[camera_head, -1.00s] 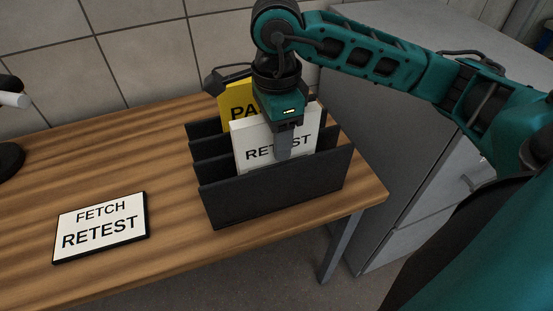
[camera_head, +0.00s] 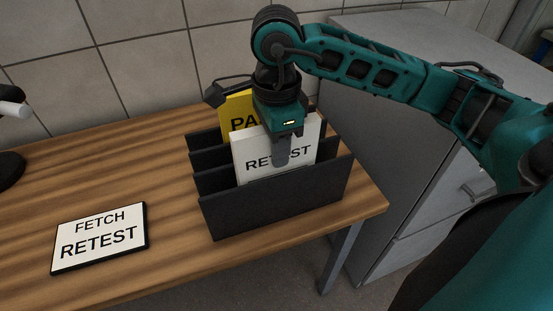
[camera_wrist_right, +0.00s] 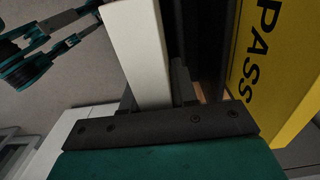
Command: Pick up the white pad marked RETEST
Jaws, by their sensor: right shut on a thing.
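The white pad marked RETEST (camera_head: 246,160) stands upright in a front slot of the black rack (camera_head: 275,203). My right gripper (camera_head: 281,155) comes down from above and is shut on the pad's upper part; one finger covers the middle of the word RETEST. In the right wrist view the pad's white edge (camera_wrist_right: 140,45) runs between the fingers. The pad's lower part is hidden by the rack's front wall. My left gripper is not in view.
A yellow pad marked PASS (camera_head: 238,108) stands behind the white one, also seen in the right wrist view (camera_wrist_right: 275,70). A sign reading FETCH RETEST (camera_head: 98,237) lies on the wooden table (camera_head: 110,180). A grey cabinet (camera_head: 400,120) stands right of the table.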

